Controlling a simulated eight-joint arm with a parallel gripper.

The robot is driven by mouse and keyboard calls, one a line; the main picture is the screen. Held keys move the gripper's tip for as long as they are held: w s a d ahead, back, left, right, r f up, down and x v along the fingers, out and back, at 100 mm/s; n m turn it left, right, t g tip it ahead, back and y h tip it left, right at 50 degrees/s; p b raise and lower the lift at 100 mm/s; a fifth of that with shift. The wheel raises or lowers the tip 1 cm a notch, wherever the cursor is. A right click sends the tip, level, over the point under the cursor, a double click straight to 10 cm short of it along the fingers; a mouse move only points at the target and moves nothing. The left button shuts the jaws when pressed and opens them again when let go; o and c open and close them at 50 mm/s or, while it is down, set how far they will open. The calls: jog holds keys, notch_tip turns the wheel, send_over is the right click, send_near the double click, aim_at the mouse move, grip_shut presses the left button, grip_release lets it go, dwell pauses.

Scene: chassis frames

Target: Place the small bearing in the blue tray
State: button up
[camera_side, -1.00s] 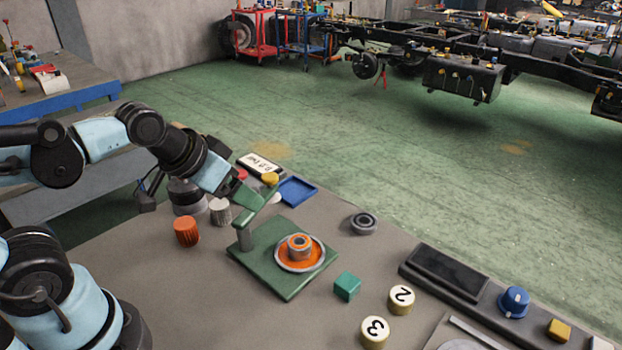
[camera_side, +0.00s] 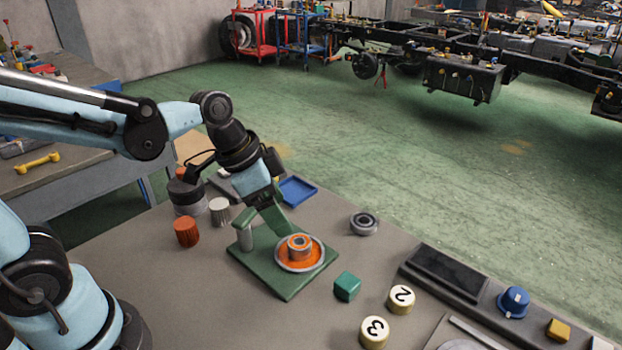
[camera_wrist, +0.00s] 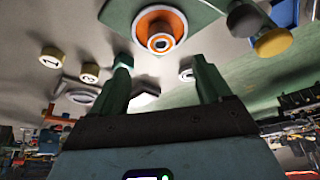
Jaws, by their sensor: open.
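A small grey bearing (camera_side: 364,223), a ring with a dark centre, lies on the bench right of the green fixture (camera_side: 287,284). A pale round thing between the fingers in the wrist view may be it; I cannot tell. The fixture carries a grey-rimmed orange disc (camera_side: 299,263) with a raised ringed hub; it also shows in the wrist view (camera_wrist: 159,28). The blue tray (camera_side: 297,190) lies behind the fixture, near the bench's far edge. My gripper (camera_side: 280,216) is above the fixture's far side, green fingers angled downward. In the wrist view (camera_wrist: 162,64) the fingers are apart and empty.
A teal cube (camera_side: 347,286) and numbered round pucks (camera_side: 400,299) stand right of the fixture. An orange-red ribbed cap (camera_side: 186,231) and a grey ribbed cap (camera_side: 219,211) stand left. A dark rail (camera_side: 447,272) runs along the right. Bare bench lies around the bearing.

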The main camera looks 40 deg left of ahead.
aim_at(299, 241)
jog(key=shift+x, duration=4.35)
jog(key=shift+a, duration=0.15)
jog(key=c, duration=1.3)
jog(key=shift+r, duration=0.1)
